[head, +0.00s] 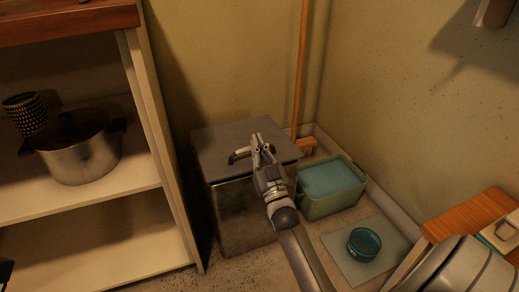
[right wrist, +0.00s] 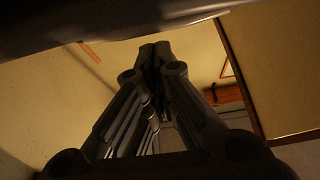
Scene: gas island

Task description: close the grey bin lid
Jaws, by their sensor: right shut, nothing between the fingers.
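The grey bin (head: 240,212) stands on the floor between the shelf and the corner. Its flat grey lid (head: 217,140) lies over the top and looks level; I cannot tell whether a thin gap is left at the rim. My right gripper (head: 256,145) is over the right part of the lid, shut and empty, and hides some of it. Whether it touches the lid is unclear. In the right wrist view the shut fingers (right wrist: 153,55) point away from the camera, below a dark, unclear surface at the top. My left gripper is not in view.
A shelf (head: 155,110) with a steel pot (head: 78,150) stands left of the bin. A green container (head: 331,203) is close on the right, with a broom (head: 299,75) behind. A blue bowl (head: 364,243) sits on a mat (head: 345,268). An orange-brown wooden top (head: 468,213) is at lower right.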

